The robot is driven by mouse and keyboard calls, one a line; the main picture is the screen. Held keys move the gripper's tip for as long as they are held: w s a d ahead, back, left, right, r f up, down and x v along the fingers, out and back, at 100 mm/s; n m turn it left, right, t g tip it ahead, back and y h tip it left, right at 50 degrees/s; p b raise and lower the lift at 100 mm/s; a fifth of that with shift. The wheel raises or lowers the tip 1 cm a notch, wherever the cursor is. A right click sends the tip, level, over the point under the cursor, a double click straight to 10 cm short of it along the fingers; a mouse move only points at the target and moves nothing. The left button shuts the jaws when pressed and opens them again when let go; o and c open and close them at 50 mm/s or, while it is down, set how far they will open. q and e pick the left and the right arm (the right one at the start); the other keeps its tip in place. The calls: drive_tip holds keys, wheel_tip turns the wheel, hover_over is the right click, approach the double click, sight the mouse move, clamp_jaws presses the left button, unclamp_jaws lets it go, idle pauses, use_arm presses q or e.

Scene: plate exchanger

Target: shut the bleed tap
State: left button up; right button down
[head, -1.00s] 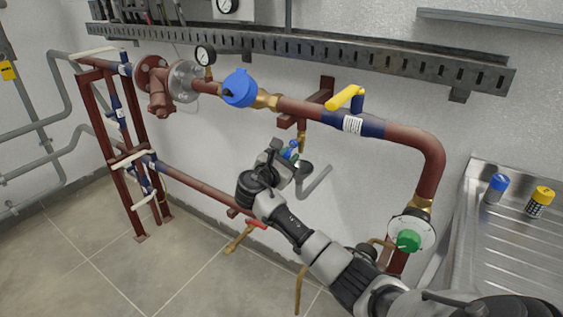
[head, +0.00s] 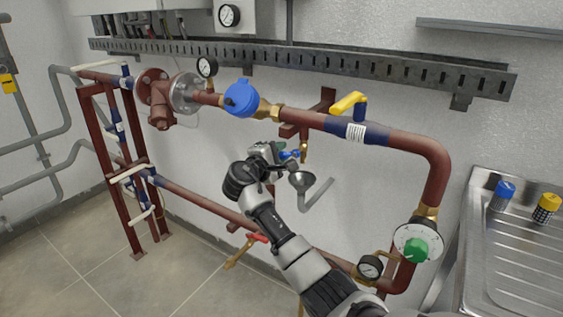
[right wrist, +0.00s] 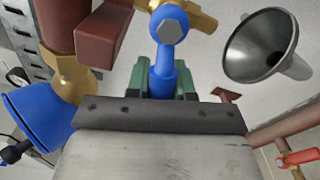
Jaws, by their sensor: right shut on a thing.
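The bleed tap is a small brass valve (right wrist: 200,14) with a blue lever (right wrist: 168,65), below the main pipe. In the head view the lever (head: 290,154) shows as a small blue piece beside my right gripper (head: 281,149). In the right wrist view my right gripper (right wrist: 166,86) is shut on the lever, with a green pad on either side of it. The lever's end is hidden between the jaws. A grey funnel (head: 302,181) sits just below the tap, and it also shows in the right wrist view (right wrist: 260,45). My left gripper is not in view.
The brown pipe (head: 410,143) with a yellow-handled valve (head: 348,102) and a blue round fitting (head: 241,98) runs above my right gripper. A red-handled tap (head: 257,238), a gauge (head: 370,267) and a green knob (head: 415,250) are lower. A steel sink (head: 510,265) stands right.

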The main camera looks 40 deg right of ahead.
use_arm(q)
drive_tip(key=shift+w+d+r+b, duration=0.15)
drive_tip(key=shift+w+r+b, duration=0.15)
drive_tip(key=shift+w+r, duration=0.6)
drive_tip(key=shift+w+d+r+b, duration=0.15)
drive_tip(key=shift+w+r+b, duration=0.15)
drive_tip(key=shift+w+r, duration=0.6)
use_arm(e)
drive_tip(key=shift+w+r+m, duration=0.1)
drive_tip(key=shift+r+m, duration=0.3)
drive_tip(key=shift+m, duration=0.4)
drive_tip(key=shift+r+m, duration=0.35)
drive_tip(key=shift+m, duration=0.45)
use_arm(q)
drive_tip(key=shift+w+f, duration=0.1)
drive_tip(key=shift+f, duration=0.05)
use_arm(e)
drive_tip(key=c, duration=1)
unclamp_jaws()
drive_tip(key=shift+r, duration=0.1)
drive_tip(key=shift+r, duration=0.1)
